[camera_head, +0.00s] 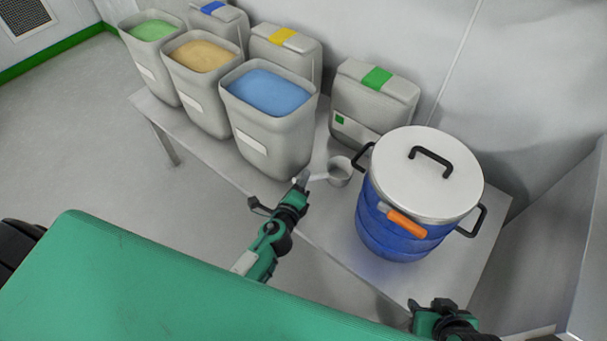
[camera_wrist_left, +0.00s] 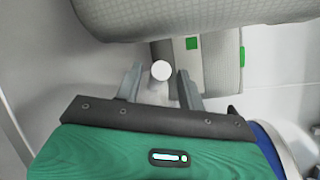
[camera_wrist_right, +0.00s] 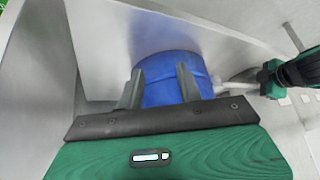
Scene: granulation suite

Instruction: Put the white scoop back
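The scoop (camera_head: 341,171) has a round grey-white cup and a thin white handle pointing left. It is on the metal table between the blue-filled bin and the drum. My left gripper (camera_head: 302,180) is at the handle's free end. My right gripper (camera_wrist_right: 161,84) is open and empty, low by the table's front edge in front of the drum.
A blue drum (camera_head: 385,235) with a white lid and black handles stands right of the scoop. Open bins hold green (camera_head: 152,31), tan (camera_head: 203,56) and blue (camera_head: 265,92) powder. Closed containers with blue, yellow and green (camera_head: 377,79) labels stand behind. The table (camera_head: 325,232) is bare at its front edge.

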